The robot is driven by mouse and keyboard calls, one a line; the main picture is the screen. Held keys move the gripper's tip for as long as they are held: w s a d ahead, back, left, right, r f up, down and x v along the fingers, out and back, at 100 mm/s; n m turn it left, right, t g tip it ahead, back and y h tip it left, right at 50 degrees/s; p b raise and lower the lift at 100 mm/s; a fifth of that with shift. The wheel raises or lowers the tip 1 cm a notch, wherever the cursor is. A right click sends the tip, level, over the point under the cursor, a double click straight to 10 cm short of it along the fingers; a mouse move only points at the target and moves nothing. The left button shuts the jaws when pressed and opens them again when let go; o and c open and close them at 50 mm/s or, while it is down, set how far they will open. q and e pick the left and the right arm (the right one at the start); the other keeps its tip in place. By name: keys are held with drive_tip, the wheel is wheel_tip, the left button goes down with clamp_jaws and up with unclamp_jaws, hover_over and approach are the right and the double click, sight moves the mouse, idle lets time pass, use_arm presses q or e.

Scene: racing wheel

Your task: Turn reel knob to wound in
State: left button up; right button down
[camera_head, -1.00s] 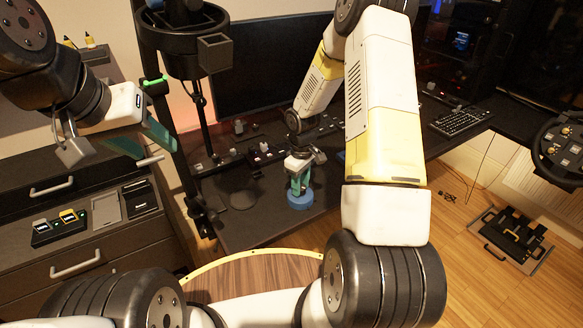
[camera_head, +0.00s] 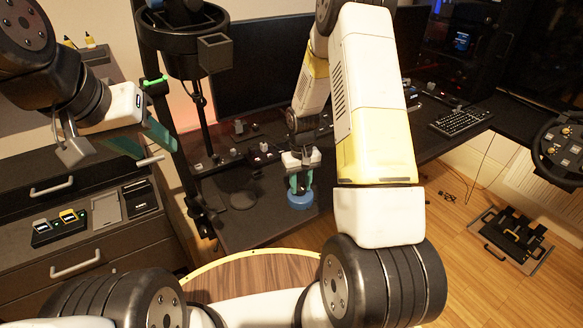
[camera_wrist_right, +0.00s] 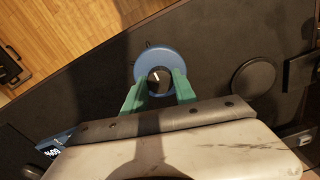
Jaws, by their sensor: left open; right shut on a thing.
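The reel knob is a round blue ring (camera_head: 300,200) with a dark centre, on the dark desk near its front edge. In the right wrist view the blue ring (camera_wrist_right: 158,62) surrounds a black knob (camera_wrist_right: 157,79) that carries a white pointer mark. My right gripper (camera_head: 300,184) points down onto it. Its green fingertips (camera_wrist_right: 157,88) are on either side of the black knob and shut on it. The pointer leans a little left of straight up in the wrist view; its labels cannot be read. My left gripper (camera_head: 150,140) is open and empty at the left, above the drawer cabinet.
A black pole stand (camera_head: 185,130) rises between my left gripper and the desk. A monitor (camera_head: 262,65) stands behind. A flat dark disc (camera_head: 243,200) lies left of the knob. A keyboard (camera_head: 460,121) is at right. A pedal set (camera_head: 512,235) sits on the floor.

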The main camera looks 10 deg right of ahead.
idle(0.3)
drive_tip(key=c, duration=1)
unclamp_jaws()
drive_tip(key=shift+o, duration=0.2)
wheel_tip(320, 180, up, 8)
drive_tip(key=shift+f, duration=0.1)
wheel_tip(320, 180, up, 11)
drive_tip(key=t, duration=0.2)
hover_over(300, 187)
drive_tip(key=s, duration=0.3)
drive_tip(key=s+a+r+m+t+y, duration=0.1)
drive_tip(key=s+r+t, duration=0.3)
drive_tip(key=s+r, duration=1.3)
drive_tip(key=s+a+y, duration=0.1)
drive_tip(key=s, duration=0.1)
drive_tip(key=shift+s+a, duration=0.35)
